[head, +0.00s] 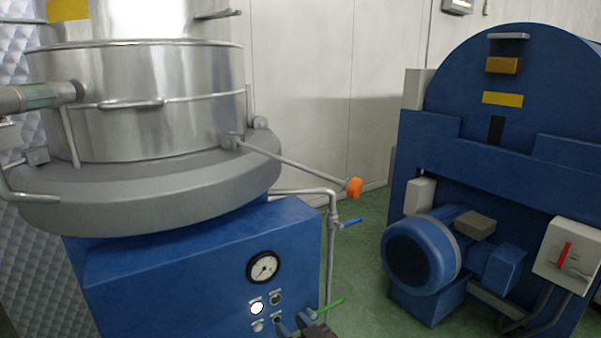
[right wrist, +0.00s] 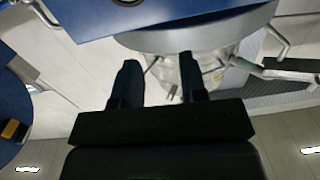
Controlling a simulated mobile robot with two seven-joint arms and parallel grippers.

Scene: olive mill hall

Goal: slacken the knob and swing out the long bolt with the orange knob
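The long bolt (head: 295,166) sticks out to the right from a bracket at the edge of the grey ring on the steel vessel, sloping slightly down. Its orange knob (head: 354,187) is at the free end, clear of the vessel. My right gripper (head: 302,325) is at the bottom edge of the head view, below and left of the knob and apart from it. In the right wrist view its two dark fingers (right wrist: 160,75) stand apart with nothing between them. The orange knob is not visible in that view. My left gripper is not in view.
The steel vessel (head: 175,95) stands on a blue cabinet (head: 180,270) with a gauge (head: 264,268) and buttons. A pipe (head: 331,240) with a blue-handled valve runs down below the knob. A blue machine with a motor (head: 420,252) stands at right. Green floor lies between.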

